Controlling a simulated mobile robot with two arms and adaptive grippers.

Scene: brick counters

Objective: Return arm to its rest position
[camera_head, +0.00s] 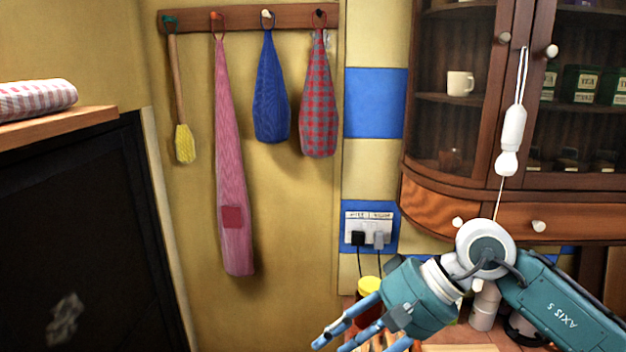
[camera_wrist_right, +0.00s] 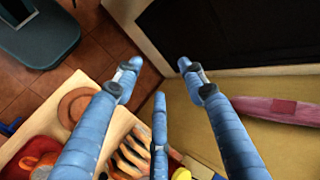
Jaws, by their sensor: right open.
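My right arm comes in from the lower right in the head view, and my right gripper (camera_head: 350,335) points down and left. It is open and empty, its blue fingers spread apart. In the right wrist view the fingers of this gripper (camera_wrist_right: 160,85) stand apart with nothing between them, above a wooden counter (camera_wrist_right: 95,75) and the floor beyond it. The arm is in the air in front of the yellow wall. My left gripper is in neither view.
A cabinet (camera_head: 420,200) is at the right, with a white pull cord (camera_head: 512,130) hanging before it. Cloths hang from a rack (camera_head: 240,17). A yellow-lidded jar (camera_head: 370,288) stands close behind my gripper. A black panel (camera_head: 75,230) is at the left.

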